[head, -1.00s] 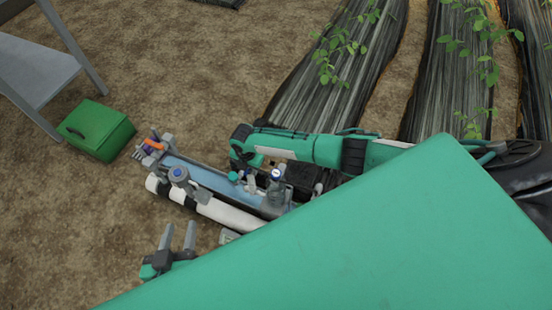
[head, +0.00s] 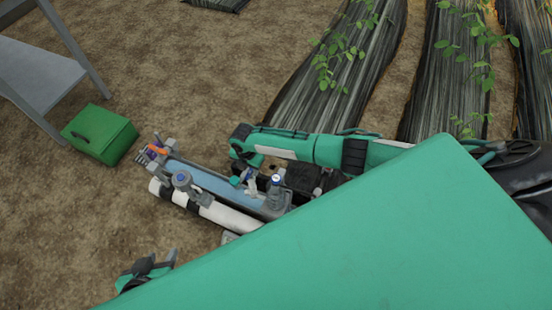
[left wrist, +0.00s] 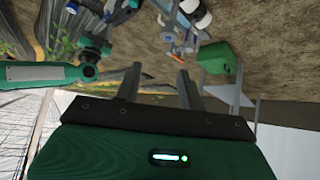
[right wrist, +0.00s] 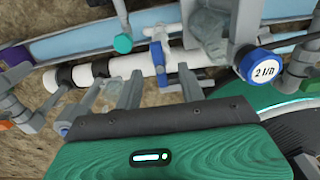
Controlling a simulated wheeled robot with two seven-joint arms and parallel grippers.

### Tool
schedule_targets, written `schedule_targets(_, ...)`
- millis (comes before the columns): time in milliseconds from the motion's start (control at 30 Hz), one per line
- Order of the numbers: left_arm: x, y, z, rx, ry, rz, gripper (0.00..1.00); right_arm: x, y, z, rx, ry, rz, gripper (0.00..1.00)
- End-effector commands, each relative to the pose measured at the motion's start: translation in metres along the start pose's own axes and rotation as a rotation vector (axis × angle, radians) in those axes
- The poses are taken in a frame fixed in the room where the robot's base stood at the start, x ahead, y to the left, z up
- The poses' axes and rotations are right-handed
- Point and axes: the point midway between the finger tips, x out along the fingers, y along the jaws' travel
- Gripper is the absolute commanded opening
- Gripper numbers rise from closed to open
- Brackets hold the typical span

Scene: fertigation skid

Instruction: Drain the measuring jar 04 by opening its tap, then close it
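The fertigation skid lies on the soil in the middle of the head view, with a white pipe (head: 225,213) and a light-blue channel (head: 205,181). My right gripper (right wrist: 160,88) is open over the skid, its fingers apart. A small tap with a blue lever (right wrist: 160,55) shows beyond and between its fingertips; I cannot tell whether they touch. A blue round cap with dark lettering (right wrist: 258,68) is to the right. I cannot tell which part is jar 04. My left gripper (head: 150,268) is open and empty, low and left of the skid.
A green box (head: 100,133) and a grey table (head: 40,70) stand on the left. Plant rows under black film (head: 345,70) run across the back. A teal cap (right wrist: 123,43) sits near the right gripper's left finger.

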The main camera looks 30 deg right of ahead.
Motion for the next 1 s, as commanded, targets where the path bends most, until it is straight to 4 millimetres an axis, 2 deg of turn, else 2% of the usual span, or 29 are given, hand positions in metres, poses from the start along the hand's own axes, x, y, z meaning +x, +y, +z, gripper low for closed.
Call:
schedule_targets(33, -0.007, -0.004, -0.001, -0.002, -0.034, -0.013, 0.40, -0.007, 0.000, 0.000, 0.000, 0.000, 0.000, 0.40)
schedule_targets(500, -0.059, -0.043, 0.025, -0.045, -0.388, -0.124, 0.40, -0.036, 0.000, 0.000, 0.000, 0.000, 0.000, 0.40)
schedule_targets(800, -0.019, -0.046, 0.047, -0.048, -0.435, -0.119, 0.40, -0.057, 0.000, 0.000, 0.000, 0.000, 0.000, 0.40)
schedule_targets(1000, -0.011, -0.047, 0.053, -0.048, -0.442, -0.118, 0.40, -0.058, 0.000, 0.000, 0.000, 0.000, 0.000, 0.40)
